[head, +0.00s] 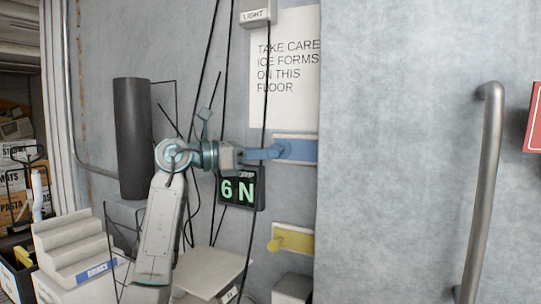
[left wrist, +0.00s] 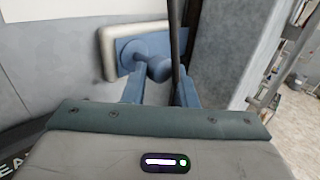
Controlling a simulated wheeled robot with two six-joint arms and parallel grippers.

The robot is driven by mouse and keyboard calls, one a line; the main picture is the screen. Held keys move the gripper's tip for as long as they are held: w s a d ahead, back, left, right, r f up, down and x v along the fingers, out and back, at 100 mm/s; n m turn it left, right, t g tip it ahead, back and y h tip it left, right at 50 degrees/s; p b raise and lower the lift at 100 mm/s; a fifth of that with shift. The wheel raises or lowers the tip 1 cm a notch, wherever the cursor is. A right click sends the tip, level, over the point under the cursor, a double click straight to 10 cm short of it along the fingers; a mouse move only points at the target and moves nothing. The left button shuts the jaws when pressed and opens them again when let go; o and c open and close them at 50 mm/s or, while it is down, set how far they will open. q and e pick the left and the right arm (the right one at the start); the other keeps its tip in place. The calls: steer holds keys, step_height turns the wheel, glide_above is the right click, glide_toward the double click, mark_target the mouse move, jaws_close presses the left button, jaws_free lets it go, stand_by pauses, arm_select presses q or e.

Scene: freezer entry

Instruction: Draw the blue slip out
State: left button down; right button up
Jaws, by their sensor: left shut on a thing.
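The blue slip (head: 301,151) is a flat blue plate with a rounded knob, set in a pale holder on the grey wall. In the left wrist view the blue slip (left wrist: 134,50) sits within the pale frame, and its knob lies between the fingertips. My left gripper (head: 277,151) reaches it from the left and is shut on the knob. The left wrist view shows both fingers of the left gripper (left wrist: 160,80), one on each side of the knob. The fingers partly hide the slip in the head view. My right gripper is out of view.
A yellow slip (head: 296,240) with a knob is below. Dark cords (head: 266,75) hang near my left gripper; one dark strand (left wrist: 175,40) crosses the wrist view. A display reading "6 N" (head: 238,190) is beneath the gripper. A long metal handle (head: 486,190) stands to the right.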

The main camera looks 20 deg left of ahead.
arm_select(q)
steer(key=shift+d+r, duration=0.1)
steer(key=c, duration=1.1)
jaws_free()
steer(key=shift+c, duration=0.2)
steer(key=b+v, duration=0.4)
steer(key=v, duration=0.6)
steer(key=shift+s+a+b, duration=0.25)
steer(key=shift+a+b, duration=0.05)
